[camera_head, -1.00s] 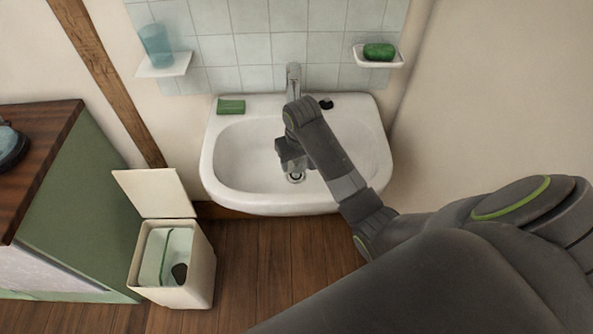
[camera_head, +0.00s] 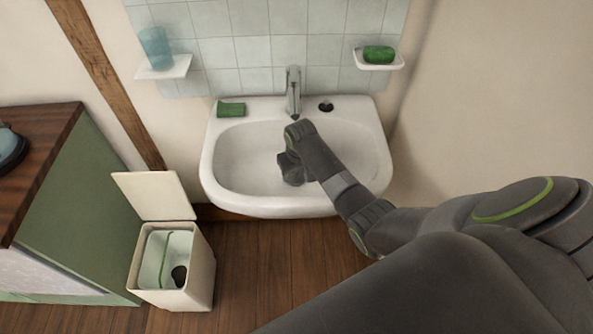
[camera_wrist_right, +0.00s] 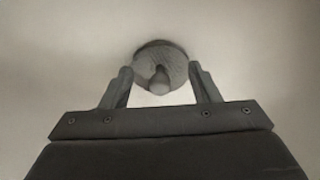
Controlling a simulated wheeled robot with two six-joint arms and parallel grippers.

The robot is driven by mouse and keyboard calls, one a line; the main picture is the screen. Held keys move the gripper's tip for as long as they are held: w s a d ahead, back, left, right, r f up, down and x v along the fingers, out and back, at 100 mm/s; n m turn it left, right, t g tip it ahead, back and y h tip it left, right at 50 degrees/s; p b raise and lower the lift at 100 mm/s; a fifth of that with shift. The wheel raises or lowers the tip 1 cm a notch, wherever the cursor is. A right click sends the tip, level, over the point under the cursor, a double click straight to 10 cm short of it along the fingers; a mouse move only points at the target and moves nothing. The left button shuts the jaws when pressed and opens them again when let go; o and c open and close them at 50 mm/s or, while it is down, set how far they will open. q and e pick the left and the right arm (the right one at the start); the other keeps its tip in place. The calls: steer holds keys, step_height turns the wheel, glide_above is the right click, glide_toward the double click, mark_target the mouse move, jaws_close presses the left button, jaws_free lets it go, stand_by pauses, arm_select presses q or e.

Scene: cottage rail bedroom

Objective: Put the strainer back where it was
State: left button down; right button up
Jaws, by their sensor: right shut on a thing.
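The strainer (camera_wrist_right: 160,68) is a round grey disc with a pale knob, seen in the right wrist view just past the fingertips. My right gripper (camera_wrist_right: 163,82) has one finger on each side of the knob and is shut on the strainer. In the head view my right gripper (camera_head: 292,170) points down into the white sink basin (camera_head: 235,165), over the drain area. The gripper and wrist hide the drain and strainer there. I cannot tell whether the strainer is seated in the drain. My left gripper is not in view.
The tap (camera_head: 293,90) stands close behind my wrist. A green sponge (camera_head: 231,109) and a small dark round item (camera_head: 326,106) are on the sink's back rim. An open bin (camera_head: 205,275) stands at lower left. Shelves hold a blue cup (camera_head: 156,48) and green soap (camera_head: 379,53).

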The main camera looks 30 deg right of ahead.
mark_target(298, 182)
steer(key=o, duration=1.1)
steer(key=shift+f, duration=0.1)
step_height(298, 182, up, 12)
steer(key=s, duration=0.1)
steer(key=shift+s+a+p, duration=0.15)
steer(key=shift+s+p, duration=0.25)
steer(key=shift+p, duration=0.05)
